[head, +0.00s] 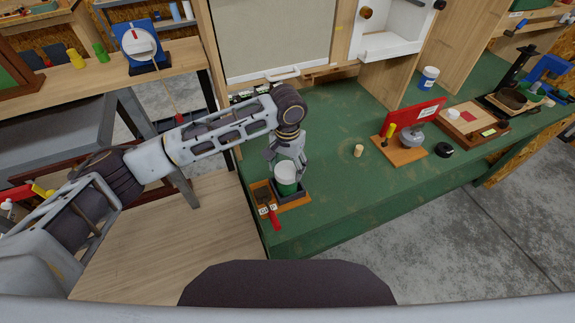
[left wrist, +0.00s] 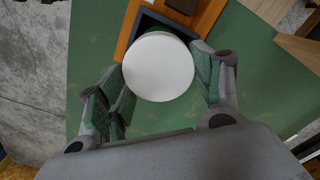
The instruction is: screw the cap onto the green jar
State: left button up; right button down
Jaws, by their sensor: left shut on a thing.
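The green jar (head: 286,188) stands upright in a dark square holder on a small wooden board at the near left of the green bench. The round white cap (head: 285,172) is at the jar's mouth; I cannot tell whether it is seated or tilted on the thread. My left gripper (head: 287,165) reaches down from above with its fingers around the cap, shut on it. In the left wrist view the cap (left wrist: 158,67) shows as a white disc between the fingers (left wrist: 163,88) and hides most of the jar. My right gripper is in neither view.
The dark holder (left wrist: 147,22) surrounds the jar closely. A red-handled tool (head: 273,214) lies on the board (head: 296,205) beside it. To the right are a small wooden cylinder (head: 358,151) and a red panel on a stand (head: 414,122). The bench between them is clear.

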pick_arm(q)
jog(key=shift+f+p, duration=0.1)
jog(key=shift+p, duration=0.6)
dwell(1.6)
jog(key=shift+m+p, duration=0.5)
jog(key=shift+p, duration=0.05)
jog(key=shift+m, duration=0.5)
jog(key=shift+d+m, duration=0.1)
jog(key=shift+m, duration=0.4)
jog(key=shift+s+m, duration=0.1)
jog(key=shift+m, duration=1.3)
jog(key=shift+m, duration=0.3)
